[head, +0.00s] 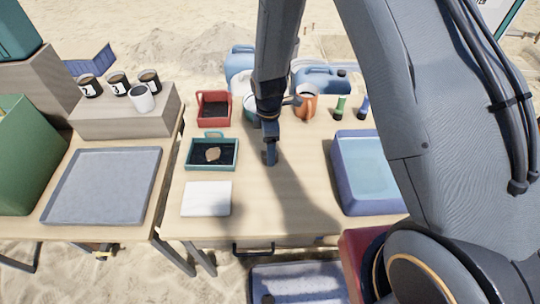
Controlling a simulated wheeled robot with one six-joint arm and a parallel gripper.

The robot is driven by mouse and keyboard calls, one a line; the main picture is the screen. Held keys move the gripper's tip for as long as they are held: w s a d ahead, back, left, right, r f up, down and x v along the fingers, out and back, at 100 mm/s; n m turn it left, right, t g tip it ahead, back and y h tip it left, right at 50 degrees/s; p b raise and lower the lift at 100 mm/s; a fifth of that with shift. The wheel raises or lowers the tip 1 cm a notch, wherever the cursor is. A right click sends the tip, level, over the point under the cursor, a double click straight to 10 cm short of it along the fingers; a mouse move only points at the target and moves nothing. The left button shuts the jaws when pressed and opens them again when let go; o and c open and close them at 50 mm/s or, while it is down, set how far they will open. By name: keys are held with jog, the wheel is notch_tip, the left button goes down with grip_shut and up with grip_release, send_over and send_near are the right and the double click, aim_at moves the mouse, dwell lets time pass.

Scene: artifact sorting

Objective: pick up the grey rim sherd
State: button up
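I cannot make out a grey rim sherd for certain in the head view. One tan-brown sherd (212,154) lies on dark filling in the teal tray (190,163), left of the middle of the table. My gripper (270,158) points down above the middle of the table, to the right of the teal tray and apart from it. It is seen narrow and nearly edge-on, so its opening does not show. No held thing is visible. My arm hides part of the table's back and right side.
A red tray (229,98), an orange mug (307,103) and a green bottle (340,106) stand at the back. A white slab (206,199) lies at front left. A blue tub (347,205) stands at right. The front middle is clear.

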jog(key=shift+f+p, duration=0.3)
jog(key=shift+f, duration=1.2)
jog(key=shift+c, duration=0.4)
jog(key=c, duration=1.3)
jog(key=shift+r, duration=0.1)
jog(key=shift+c, duration=0.2)
